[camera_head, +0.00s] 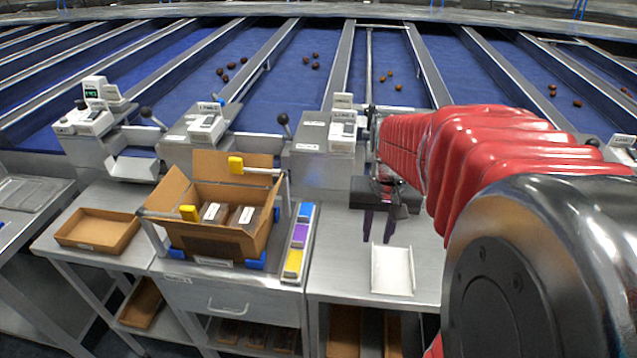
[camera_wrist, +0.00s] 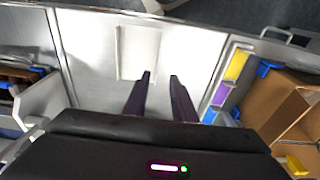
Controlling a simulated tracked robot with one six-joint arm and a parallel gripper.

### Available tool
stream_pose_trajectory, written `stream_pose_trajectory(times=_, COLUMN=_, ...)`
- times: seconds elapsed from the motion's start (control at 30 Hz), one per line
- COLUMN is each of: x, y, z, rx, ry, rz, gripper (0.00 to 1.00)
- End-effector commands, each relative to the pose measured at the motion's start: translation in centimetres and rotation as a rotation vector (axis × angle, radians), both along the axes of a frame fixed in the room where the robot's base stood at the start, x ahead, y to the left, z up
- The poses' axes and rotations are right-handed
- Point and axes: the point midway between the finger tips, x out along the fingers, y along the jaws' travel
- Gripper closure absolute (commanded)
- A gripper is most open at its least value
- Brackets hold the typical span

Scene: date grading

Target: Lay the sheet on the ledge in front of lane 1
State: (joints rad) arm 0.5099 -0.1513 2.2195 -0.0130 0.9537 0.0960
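My gripper (camera_head: 378,236) points down over the right-hand metal table, its two dark fingers apart with nothing between them; they also show apart in the wrist view (camera_wrist: 161,78). A flat white piece with raised side edges (camera_head: 392,270) lies on that table just in front of the gripper, and it also shows beyond the fingertips in the wrist view (camera_wrist: 138,52). I cannot tell whether it is the sheet. A narrow holder left of it carries blue, purple and yellow (camera_head: 293,264) flat pieces. A labelled metal unit (camera_head: 320,165), its lane number hard to read, stands behind the table.
An open cardboard box (camera_head: 212,240) with packs inside stands on the middle table. A shallow brown tray (camera_head: 97,231) lies farther left. Lever-topped lane units and blue conveyor lanes (camera_head: 300,75) fill the back. Bare table shows around the white piece.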

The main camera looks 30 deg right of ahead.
Motion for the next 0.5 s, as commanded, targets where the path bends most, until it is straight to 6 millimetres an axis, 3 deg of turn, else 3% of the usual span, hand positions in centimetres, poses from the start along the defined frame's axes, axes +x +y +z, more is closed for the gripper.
stream_pose_trajectory(times=0.3, x=0.4, y=-0.3, z=-4.8, rx=0.002, ry=0.002, rz=0.000, gripper=0.76)
stream_pose_trajectory(times=0.5, x=0.5, y=-0.4, z=-5.7, rx=0.000, ry=0.000, rz=0.000, gripper=0.76)
